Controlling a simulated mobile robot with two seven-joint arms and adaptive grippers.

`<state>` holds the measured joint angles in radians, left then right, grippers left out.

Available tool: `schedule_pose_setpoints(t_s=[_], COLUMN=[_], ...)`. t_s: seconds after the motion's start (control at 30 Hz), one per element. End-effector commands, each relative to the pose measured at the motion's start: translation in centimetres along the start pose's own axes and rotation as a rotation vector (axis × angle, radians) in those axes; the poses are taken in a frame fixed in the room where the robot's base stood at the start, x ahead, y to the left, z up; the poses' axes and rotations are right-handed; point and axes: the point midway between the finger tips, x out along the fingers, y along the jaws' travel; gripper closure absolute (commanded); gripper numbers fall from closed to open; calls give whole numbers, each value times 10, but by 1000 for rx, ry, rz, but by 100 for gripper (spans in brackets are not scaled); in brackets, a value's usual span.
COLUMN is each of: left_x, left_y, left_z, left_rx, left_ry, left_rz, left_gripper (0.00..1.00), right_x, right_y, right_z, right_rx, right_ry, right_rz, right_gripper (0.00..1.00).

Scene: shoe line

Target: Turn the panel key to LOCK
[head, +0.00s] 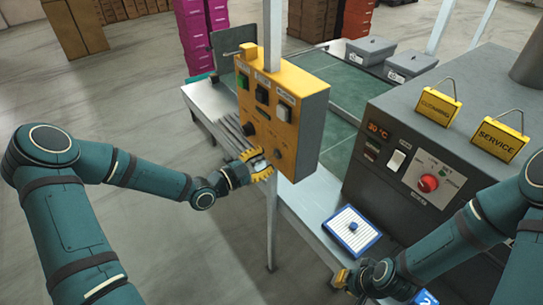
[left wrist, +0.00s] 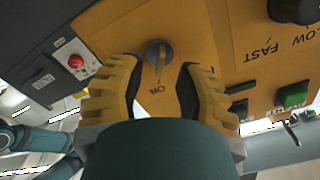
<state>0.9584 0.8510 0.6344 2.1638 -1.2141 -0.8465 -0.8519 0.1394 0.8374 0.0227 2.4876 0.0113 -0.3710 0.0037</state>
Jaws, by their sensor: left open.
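The yellow control panel (head: 300,100) stands on a post in the head view. My left gripper (head: 262,166) is at the panel's lower left. In the left wrist view its yellow fingers (left wrist: 158,85) are open, one on each side of the key, with visible gaps. The key cannot be made out in the head view. My right gripper (head: 342,278) is at the bottom, low beside the grey machine; its opening is unclear.
The panel also carries a green button (left wrist: 292,97) and a slow/fast knob (left wrist: 293,10). A grey machine (head: 420,130) with a red knob (head: 428,183) stands at right. Open floor is at left.

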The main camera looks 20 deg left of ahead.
Motion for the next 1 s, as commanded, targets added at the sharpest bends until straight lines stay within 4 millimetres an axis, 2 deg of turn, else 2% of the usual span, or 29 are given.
schedule_pose_setpoints(t_s=[0.1, 0.23, 0.6, 0.63, 0.7, 0.73, 1.0], left_x=[17, 27, 32, 32, 32, 31, 31], left_y=[0, 0, 0, 0, 0, 0, 0], left_z=[0, 0, 0, 0, 0, 0, 0], left_rx=[-1, -1, -1, -1, -1, -1, -4], left_ry=[1, 0, -1, -1, -1, -1, -1], left_rz=[1, 0, 1, 1, 1, 1, 1], left_gripper=[66, 66, 66, 69, 94, 100, 100], right_x=[-2, -2, -2, -2, -2, -2, -2], right_y=[0, -1, -1, -1, -1, -1, -1], right_z=[0, 0, 0, 0, 0, 0, 0], right_rx=[0, 0, 0, 0, 0, 0, 0], right_ry=[0, 0, 0, 0, 0, 0, 0], right_rz=[0, -1, -1, -1, -1, -1, 0], right_gripper=[100, 100, 100, 100, 100, 100, 100])
